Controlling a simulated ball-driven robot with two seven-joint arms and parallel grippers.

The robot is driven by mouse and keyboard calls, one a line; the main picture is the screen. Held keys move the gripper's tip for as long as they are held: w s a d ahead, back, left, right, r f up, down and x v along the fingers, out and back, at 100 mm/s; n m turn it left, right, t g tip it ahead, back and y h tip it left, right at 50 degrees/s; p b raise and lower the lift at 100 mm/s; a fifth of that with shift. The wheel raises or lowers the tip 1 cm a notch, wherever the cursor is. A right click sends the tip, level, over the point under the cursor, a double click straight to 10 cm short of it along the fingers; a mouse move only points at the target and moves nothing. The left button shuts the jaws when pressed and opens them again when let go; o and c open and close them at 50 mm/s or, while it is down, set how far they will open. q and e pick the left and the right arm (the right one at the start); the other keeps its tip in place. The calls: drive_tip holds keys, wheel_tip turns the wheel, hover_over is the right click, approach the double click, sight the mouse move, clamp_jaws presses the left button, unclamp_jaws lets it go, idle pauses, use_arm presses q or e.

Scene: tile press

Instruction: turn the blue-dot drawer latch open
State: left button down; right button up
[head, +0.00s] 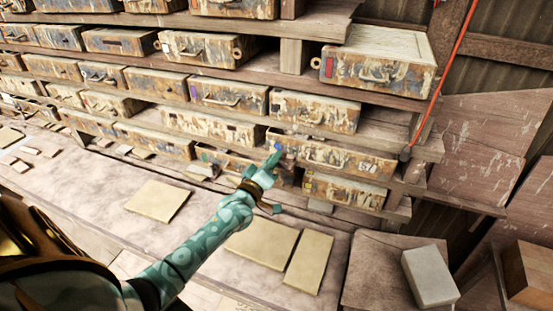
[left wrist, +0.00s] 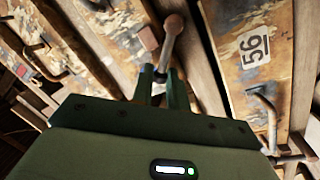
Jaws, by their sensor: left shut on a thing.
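A worn, paint-flaked drawer (head: 335,157) sits in the rack, with a blue dot (head: 278,147) at its left end. My left gripper (head: 273,157) is at that left end, right by the dot. In the left wrist view, my left gripper (left wrist: 163,80) is shut on a slim metal latch (left wrist: 168,45) with a rounded brownish end. The latch slants across the gap beside a drawer face marked 56 (left wrist: 252,46). The fingers and hand hide part of the latch and its mount. My right gripper is in neither view.
Rows of similar drawers with handles fill the shelves (head: 290,57). Below, tan tiles (head: 158,200) lie on a bench. A red cord (head: 440,85) hangs at the right, near a grey block (head: 430,277). Another drawer (head: 345,191) lies just under the gripped one.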

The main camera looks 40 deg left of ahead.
use_arm(q)
drive_tip(key=shift+s+a+f+n+y+b, duration=0.15)
drive_tip(key=shift+f+n+y+b, duration=0.4)
drive_tip(key=shift+n, duration=1.15)
drive_tip(key=shift+w+a+f+n+y+b, duration=0.1)
drive_tip(key=shift+a+f+n+y+b, duration=0.2)
drive_tip(key=shift+f+n, duration=0.95)
drive_tip(key=shift+s+a+f+n+y+b, duration=0.1)
drive_tip(key=shift+a+f+n+y+b, duration=0.3)
drive_tip(key=shift+n, duration=1.75)
drive_tip(key=shift+d+r, duration=0.2)
drive_tip(key=c, duration=1.5)
unclamp_jaws()
drive_tip(key=shift+c, duration=0.2)
drive_tip(key=v, duration=1.6)
drive_tip(key=shift+f, duration=0.25)
drive_tip(key=shift+d, duration=0.1)
drive_tip(key=shift+s+f, duration=0.1)
